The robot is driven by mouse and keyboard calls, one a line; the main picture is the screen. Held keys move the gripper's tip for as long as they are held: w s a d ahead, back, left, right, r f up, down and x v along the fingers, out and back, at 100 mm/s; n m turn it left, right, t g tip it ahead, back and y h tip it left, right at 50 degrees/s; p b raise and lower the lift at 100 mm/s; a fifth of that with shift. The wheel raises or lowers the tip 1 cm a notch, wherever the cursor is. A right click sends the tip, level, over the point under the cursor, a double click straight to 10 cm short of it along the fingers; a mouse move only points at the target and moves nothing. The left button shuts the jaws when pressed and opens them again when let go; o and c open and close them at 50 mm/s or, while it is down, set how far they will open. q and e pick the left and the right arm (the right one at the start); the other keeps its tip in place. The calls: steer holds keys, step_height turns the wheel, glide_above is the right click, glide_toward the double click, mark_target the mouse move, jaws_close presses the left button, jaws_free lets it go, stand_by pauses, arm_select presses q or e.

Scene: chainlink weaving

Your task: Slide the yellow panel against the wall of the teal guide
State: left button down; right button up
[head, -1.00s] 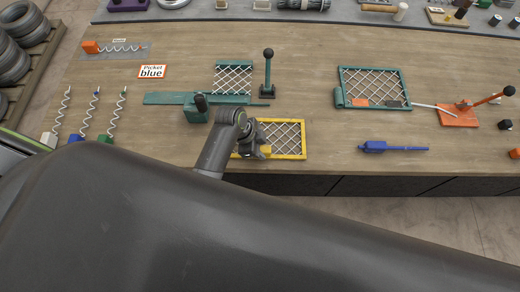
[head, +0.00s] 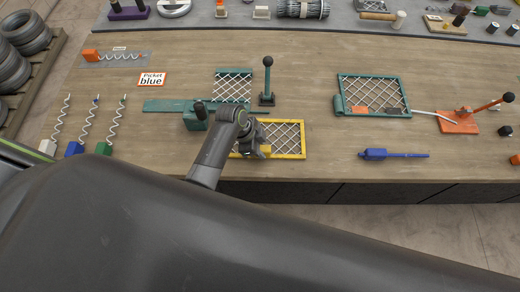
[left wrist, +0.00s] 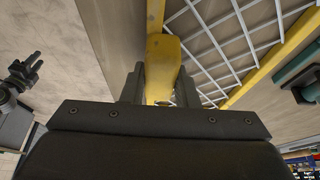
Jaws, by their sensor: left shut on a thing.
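The yellow panel (head: 304,140), a yellow frame with wire mesh, lies flat near the table's front edge. My left gripper (head: 258,151) is shut on a yellow tab (left wrist: 162,62) at the panel's left side. The teal guide (head: 165,105) is a long flat bar behind and to the left of the panel, with a dark-knobbed block (head: 196,121) on it. A gap of table shows between yellow panel and guide. My arm hides the panel's left part. My right gripper (left wrist: 27,72) appears open and empty in the left wrist view.
A black-knobbed teal lever (head: 267,82) stands just behind the yellow panel. A blue tool (head: 392,154) lies to its right. A second teal meshed frame (head: 340,90) and an orange lever base (head: 458,123) are farther right. Coiled wires (head: 90,125) lie at left.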

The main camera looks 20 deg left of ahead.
arm_select(q)
steer(key=shift+w+a, duration=0.15)
steer(key=shift+w, duration=0.35)
steer(key=shift+w+a, duration=0.15)
steer(key=shift+w, duration=0.35)
steer(key=shift+w+a+b, duration=0.1)
steer(key=shift+w+b, duration=0.15)
steer(key=shift+b, duration=0.05)
steer(key=shift+p, duration=0.3)
steer(key=shift+s, duration=0.1)
steer(key=c, duration=1)
jaws_free()
steer(key=shift+c, duration=0.2)
steer(key=b+v, duration=0.2)
steer(key=v, duration=1.5)
steer(key=shift+r, duration=0.15)
steer(key=shift+a, duration=0.1)
